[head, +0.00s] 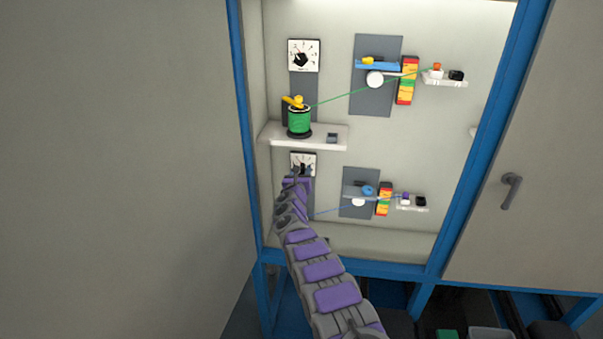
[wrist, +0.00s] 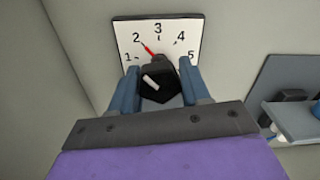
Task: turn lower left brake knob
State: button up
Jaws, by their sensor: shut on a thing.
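The lower left brake knob (wrist: 158,82) is black with a white mark, on a white dial plate (wrist: 185,27) numbered 1 to 5. Its red pointer (wrist: 149,51) points close to 2. My gripper (wrist: 158,78) has one blue finger on each side of the knob and is shut on it. In the head view, my gripper (head: 302,172) is at the lower left dial (head: 311,158), and my arm hides what lies below it. The lower part of the dial is hidden by the knob and fingers.
A shelf (head: 330,132) with a green spool (head: 299,121) is just above the lower dial. The upper left dial (head: 303,55) is higher up. To the right is the lower grey panel (head: 352,210) with a blue cable. Blue frame posts (head: 242,110) edge the cabinet.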

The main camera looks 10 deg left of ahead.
jog(key=shift+a+r, duration=0.2)
jog(key=shift+r, duration=0.1)
jog(key=o, duration=0.7)
jog(key=shift+o, duration=1.4)
jog(key=shift+a+f, duration=0.15)
jog(key=shift+f, duration=0.05)
jog(key=shift+d, duration=0.25)
jog(key=shift+s, duration=0.4)
jog(key=s+a+p, duration=0.1)
jog(key=s, duration=1.5)
jog(key=shift+s+f, duration=0.15)
jog(key=shift+s, duration=0.1)
jog(key=shift+o, duration=0.2)
jog(key=shift+a, duration=0.1)
